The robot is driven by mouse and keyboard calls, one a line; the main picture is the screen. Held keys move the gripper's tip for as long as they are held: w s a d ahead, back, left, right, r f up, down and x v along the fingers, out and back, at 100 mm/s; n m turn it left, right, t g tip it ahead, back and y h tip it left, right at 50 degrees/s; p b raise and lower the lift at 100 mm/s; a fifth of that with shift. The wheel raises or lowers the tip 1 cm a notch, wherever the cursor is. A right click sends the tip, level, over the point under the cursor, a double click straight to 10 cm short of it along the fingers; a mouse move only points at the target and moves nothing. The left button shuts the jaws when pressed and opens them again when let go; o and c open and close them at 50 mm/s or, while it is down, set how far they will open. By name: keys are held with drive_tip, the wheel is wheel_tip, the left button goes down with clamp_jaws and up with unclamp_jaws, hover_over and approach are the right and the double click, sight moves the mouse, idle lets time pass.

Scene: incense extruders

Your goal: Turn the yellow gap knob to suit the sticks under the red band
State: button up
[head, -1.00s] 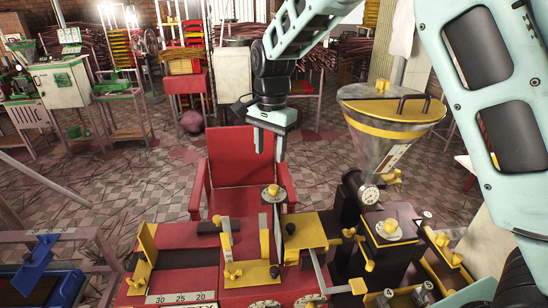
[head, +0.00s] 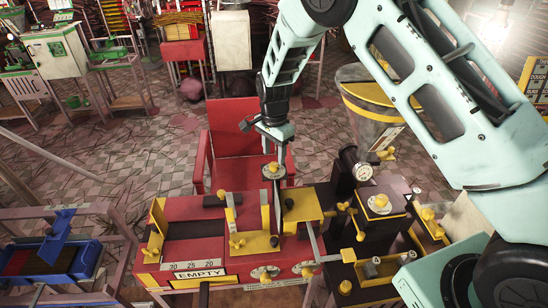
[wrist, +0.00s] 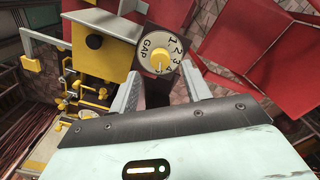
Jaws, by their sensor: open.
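The gap knob is a yellow grip (wrist: 160,61) on a round white dial (wrist: 158,44) marked GAP with numbers from 1 upward. It shows small in the head view (head: 272,169), at the back of the red and yellow machine (head: 220,268). The number its pointer faces is too small to tell. My gripper (wrist: 158,82) is open, its two fingers on either side of the dial's near edge, with nothing between them. In the head view my gripper (head: 274,152) is just above the knob. I cannot make out any sticks under a red band.
A red chair (head: 245,150) stands behind the machine. A scale marked 30, 25, 20 and an EMPTY sign (head: 199,274) are on its front. A metal hopper (head: 372,112) and dark block stand to the right. A blue tray (head: 88,262) with dark and red contents is at left.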

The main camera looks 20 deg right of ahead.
sight(274, 165)
drive_tip(key=shift+f+p, duration=0.55)
drive_tip(key=shift+f, duration=1.75)
drive_tip(key=c, duration=1)
